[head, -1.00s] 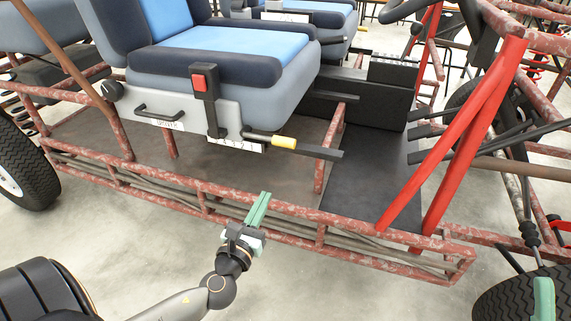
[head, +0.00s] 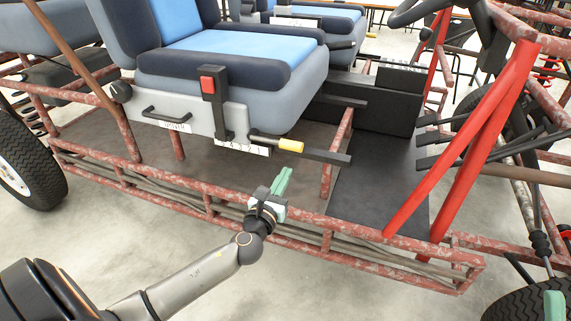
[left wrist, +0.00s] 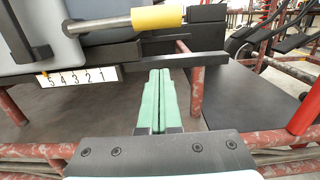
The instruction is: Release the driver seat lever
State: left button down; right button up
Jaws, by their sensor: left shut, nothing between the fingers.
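The driver seat (head: 215,60) is blue and grey, with a DRIVER label on its side. The yellow grip also shows at the top of the left wrist view (left wrist: 157,17). My left gripper (head: 284,178) is shut and empty, below the grip and apart from it. Its green fingers lie together in the left wrist view (left wrist: 159,75). Only a green tip of my right gripper (head: 553,305) shows at the lower right corner; its jaw state is hidden.
A numbered plate (head: 241,147) sits beside the lever's base. A black bar (head: 330,157) runs just below the grip. The rusty red frame rail (head: 190,192) crosses in front of the seat. A red buckle (head: 208,84) stands on the seat side.

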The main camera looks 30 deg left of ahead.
aim_at(277, 142)
pick_arm(q)
jog(key=r, duration=0.2)
jog(key=w+r+p, duration=0.1)
jog(key=r, duration=0.1)
jog(key=shift+a, duration=0.1)
dwell(0.3)
jog(key=shift+r+n+p, duration=0.35)
jog(key=shift+n+p, duration=0.05)
jog(key=shift+p, duration=0.15)
